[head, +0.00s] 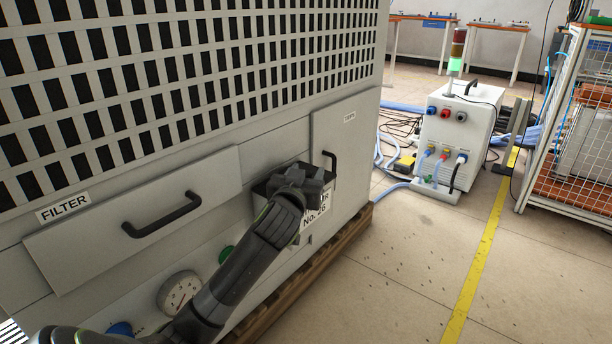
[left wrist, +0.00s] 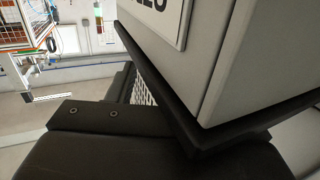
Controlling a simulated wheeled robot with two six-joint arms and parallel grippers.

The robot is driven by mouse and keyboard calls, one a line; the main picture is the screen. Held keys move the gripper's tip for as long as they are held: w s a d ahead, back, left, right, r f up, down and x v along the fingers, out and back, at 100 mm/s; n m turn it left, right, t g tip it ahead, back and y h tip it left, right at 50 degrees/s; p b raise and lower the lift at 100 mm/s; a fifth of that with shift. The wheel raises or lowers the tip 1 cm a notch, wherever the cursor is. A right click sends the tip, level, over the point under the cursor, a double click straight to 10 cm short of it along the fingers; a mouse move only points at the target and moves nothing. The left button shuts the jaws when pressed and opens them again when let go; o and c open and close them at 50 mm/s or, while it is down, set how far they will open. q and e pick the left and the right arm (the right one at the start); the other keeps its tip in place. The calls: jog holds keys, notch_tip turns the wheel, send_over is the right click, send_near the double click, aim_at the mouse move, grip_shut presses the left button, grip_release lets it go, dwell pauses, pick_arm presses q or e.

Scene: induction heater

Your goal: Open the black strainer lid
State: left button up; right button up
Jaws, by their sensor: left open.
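The strainer is a light grey box (head: 318,212) with a "No. 26" label, on the front of the large grey cabinet in the head view. Its black lid (head: 262,187) shows at the top, mostly hidden behind my left gripper (head: 304,183). The gripper is open, right at the lid. In the left wrist view the strainer box (left wrist: 222,55) fills the upper right, and the black lid edge (left wrist: 165,88) runs close beside a dark gripper finger (left wrist: 100,120). I cannot tell whether they touch. My right gripper is not in view.
A FILTER drawer (head: 130,215) with a black handle is left of the strainer, and a door panel (head: 345,150) with a handle is right of it. A gauge (head: 180,294) sits below. A white unit with cables (head: 455,135) stands on the floor.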

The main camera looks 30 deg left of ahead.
pick_arm(q)
grip_shut()
dwell(0.4)
